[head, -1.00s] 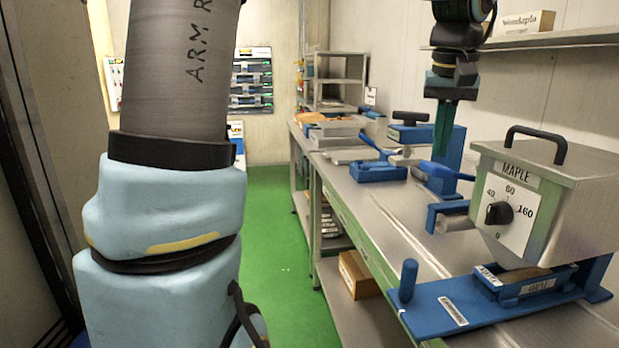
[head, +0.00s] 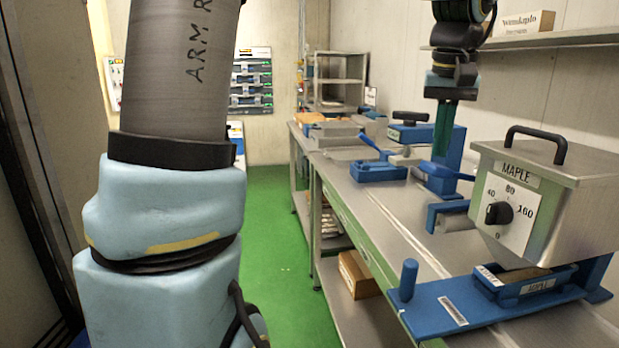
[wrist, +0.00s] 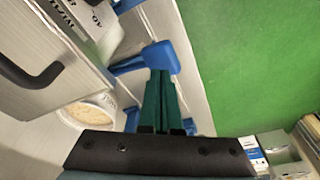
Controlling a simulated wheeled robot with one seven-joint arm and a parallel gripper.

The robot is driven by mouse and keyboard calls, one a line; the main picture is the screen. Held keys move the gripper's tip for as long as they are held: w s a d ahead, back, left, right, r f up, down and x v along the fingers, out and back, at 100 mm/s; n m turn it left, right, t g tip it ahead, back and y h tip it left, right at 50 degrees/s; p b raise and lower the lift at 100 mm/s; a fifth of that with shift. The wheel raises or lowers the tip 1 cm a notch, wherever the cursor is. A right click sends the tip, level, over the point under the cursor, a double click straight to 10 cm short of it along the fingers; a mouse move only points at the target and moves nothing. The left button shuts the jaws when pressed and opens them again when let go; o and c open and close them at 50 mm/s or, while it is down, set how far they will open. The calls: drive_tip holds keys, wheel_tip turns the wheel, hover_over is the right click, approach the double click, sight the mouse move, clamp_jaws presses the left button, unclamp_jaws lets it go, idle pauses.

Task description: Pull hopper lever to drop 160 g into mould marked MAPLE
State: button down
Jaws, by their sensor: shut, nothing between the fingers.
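The steel hopper (head: 535,205) marked MAPLE stands at the right of the bench, with a dial (head: 499,213) on its front. I cannot tell the dial's setting. A blue mould (head: 530,288) with a MAPLE label sits under the hopper's spout on a blue base. A blue lever (head: 446,174) sticks out behind and left of the hopper; its flat paddle end also shows in the wrist view (wrist: 160,58). My gripper (head: 440,158) points down, shut and empty, with green fingertips (wrist: 160,78) at the paddle. I cannot tell whether they touch it.
A blue peg (head: 408,280) stands on the base's left end. A grey cylinder in a blue bracket (head: 432,217) is left of the hopper. Other blue fixtures (head: 378,172) and trays stand farther along the bench. A wall shelf (head: 550,39) is above. Green floor is clear at left.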

sight(437, 165)
drive_tip(key=shift+s+b+x, duration=0.2)
drive_tip(key=shift+b+x, duration=0.45)
drive_tip(key=shift+x, duration=0.3)
drive_tip(key=shift+s+b+x, duration=0.15)
drive_tip(key=shift+b+x, duration=0.55)
drive_tip(key=shift+x, duration=0.25)
drive_tip(key=shift+s+b+x, duration=0.2)
drive_tip(key=shift+b+x, duration=0.45)
drive_tip(key=shift+x, duration=0.3)
drive_tip(key=shift+a+f, duration=0.2)
drive_tip(key=shift+f, duration=0.15)
drive_tip(key=p+v, duration=0.2)
drive_tip(key=v, duration=0.1)
drive_tip(key=w+p+v, duration=0.1)
drive_tip(key=p+v, duration=0.2)
drive_tip(key=w+p+v, duration=0.1)
drive_tip(key=p+v, duration=0.2)
drive_tip(key=v, duration=0.1)
drive_tip(key=shift+d+r, duration=0.2)
drive_tip(key=shift+d, duration=0.15)
